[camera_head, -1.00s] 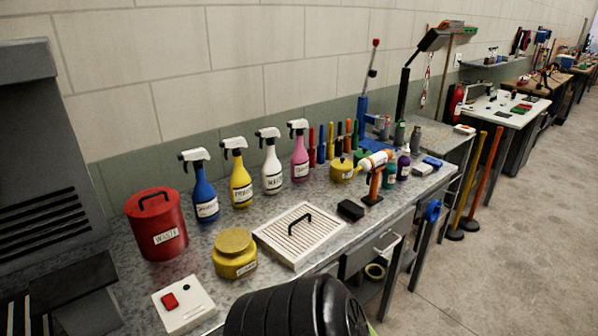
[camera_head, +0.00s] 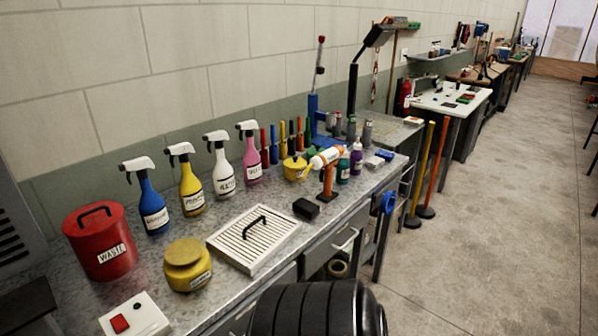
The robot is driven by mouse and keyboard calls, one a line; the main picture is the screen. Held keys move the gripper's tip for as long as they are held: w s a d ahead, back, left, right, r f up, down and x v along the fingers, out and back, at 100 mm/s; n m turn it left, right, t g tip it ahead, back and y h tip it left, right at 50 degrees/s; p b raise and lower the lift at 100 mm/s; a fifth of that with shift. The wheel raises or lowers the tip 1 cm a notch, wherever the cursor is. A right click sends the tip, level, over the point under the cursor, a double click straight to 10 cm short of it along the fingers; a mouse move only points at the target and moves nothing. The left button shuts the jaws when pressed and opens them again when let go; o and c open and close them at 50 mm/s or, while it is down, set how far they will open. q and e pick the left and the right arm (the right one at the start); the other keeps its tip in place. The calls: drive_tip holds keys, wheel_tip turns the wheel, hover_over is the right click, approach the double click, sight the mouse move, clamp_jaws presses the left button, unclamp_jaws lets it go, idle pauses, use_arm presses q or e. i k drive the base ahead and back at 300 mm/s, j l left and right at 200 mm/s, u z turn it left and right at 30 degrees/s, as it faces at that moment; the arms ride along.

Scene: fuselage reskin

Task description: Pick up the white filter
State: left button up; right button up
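The white filter (camera_head: 231,245) is a flat, square, slatted panel with a black handle (camera_head: 254,222) on top. It lies flat on the grey workbench (camera_head: 343,215) near its front edge. Nothing is holding it. A black ribbed rounded shape at the bottom middle looks like part of my own body or arm. Neither of my grippers shows in the head view.
A yellow jar (camera_head: 187,266) and a red waste can (camera_head: 100,243) stand left of the filter. Spray bottles (camera_head: 222,168) line up behind it. A black block (camera_head: 306,208) and an orange-and-white tool (camera_head: 327,172) stand to its right. Open floor (camera_head: 490,220) lies at right.

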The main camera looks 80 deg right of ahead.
sight(249, 242)
drive_tip(key=z, duration=0.5)
drive_tip(key=l+z, duration=0.15)
drive_tip(key=z, duration=0.35)
drive_tip(key=k+l+z, duration=0.1)
drive_tip(key=z, duration=0.4)
drive_tip(key=l+z, duration=0.1)
drive_tip(key=z, duration=0.35)
